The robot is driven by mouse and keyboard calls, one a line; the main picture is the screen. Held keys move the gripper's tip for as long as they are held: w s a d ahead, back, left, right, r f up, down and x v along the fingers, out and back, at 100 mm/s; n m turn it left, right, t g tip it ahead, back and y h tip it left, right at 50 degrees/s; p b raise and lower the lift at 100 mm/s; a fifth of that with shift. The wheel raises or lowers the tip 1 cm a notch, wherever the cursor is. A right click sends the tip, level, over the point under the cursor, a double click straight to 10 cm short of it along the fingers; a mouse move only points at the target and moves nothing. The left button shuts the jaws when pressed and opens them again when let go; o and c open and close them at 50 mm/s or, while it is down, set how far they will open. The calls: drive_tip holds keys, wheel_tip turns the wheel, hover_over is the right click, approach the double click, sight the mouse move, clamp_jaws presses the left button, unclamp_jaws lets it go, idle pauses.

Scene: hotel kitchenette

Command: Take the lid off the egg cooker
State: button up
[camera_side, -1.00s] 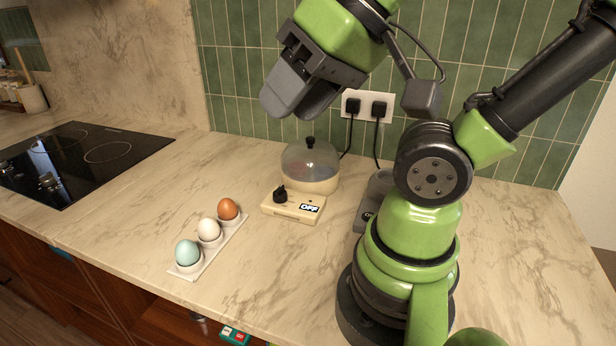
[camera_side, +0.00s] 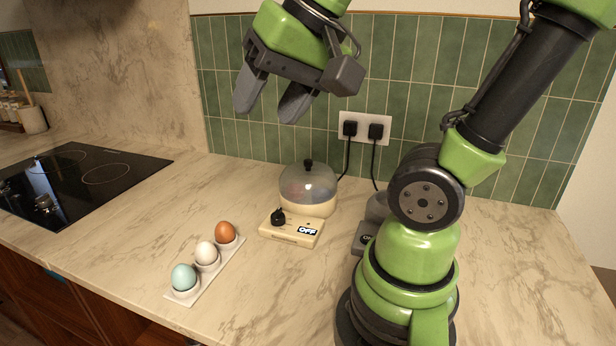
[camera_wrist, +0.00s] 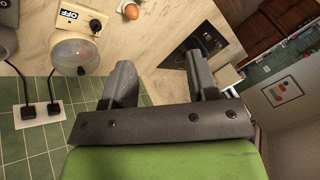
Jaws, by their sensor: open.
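The egg cooker (camera_side: 307,211) stands on the marble counter near the tiled wall. Its clear domed lid (camera_side: 308,184) sits on the cream base, with a black knob (camera_side: 308,163) on top. The front panel has a black dial (camera_side: 278,216) and an OFF label. My gripper (camera_side: 264,106) is open and empty, well above and to the left of the cooker. In the wrist view the lid (camera_wrist: 73,50) shows at upper left, outside the span of the open fingers (camera_wrist: 160,75).
A white tray (camera_side: 207,277) with a blue, a white and a brown egg (camera_side: 225,232) lies in front-left of the cooker. A black cooktop (camera_side: 75,178) is far left. Two plugs (camera_side: 376,131) with cords are on the wall behind. A grey appliance (camera_side: 366,236) stands right of the cooker.

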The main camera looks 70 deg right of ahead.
drive_tip(key=w+d+f+m+g, duration=0.1)
drive_tip(key=w+d+m, duration=0.25)
drive_tip(key=d, duration=0.25)
drive_tip(key=w+d+f+m+g+h, duration=0.1)
drive_tip(key=w+d+f+m+g, duration=0.1)
drive_tip(key=d+m, duration=0.25)
drive_tip(key=w+d+f+m+g, duration=0.1)
drive_tip(key=w+d+m, duration=0.25)
drive_tip(key=d, duration=0.35)
drive_tip(key=d+f+m, duration=0.2)
drive_tip(key=d, duration=0.2)
drive_tip(key=s+d+f+m+g, duration=0.1)
drive_tip(key=d+f+m, duration=0.2)
drive_tip(key=d, duration=0.1)
drive_tip(key=s+d+f+m+g, duration=0.1)
drive_tip(key=d+f+m, duration=0.1)
drive_tip(key=d+f, duration=0.1)
drive_tip(key=shift+s+d+m, duration=0.25)
drive_tip(key=shift+d+m, duration=0.1)
drive_tip(key=shift+d, duration=0.1)
hover_over(308, 160)
wheel_tip(308, 160, down, 4)
drive_tip(key=shift+f, duration=0.15)
wheel_tip(308, 160, down, 6)
drive_tip(key=shift+a+r, duration=0.1)
clamp_jaws()
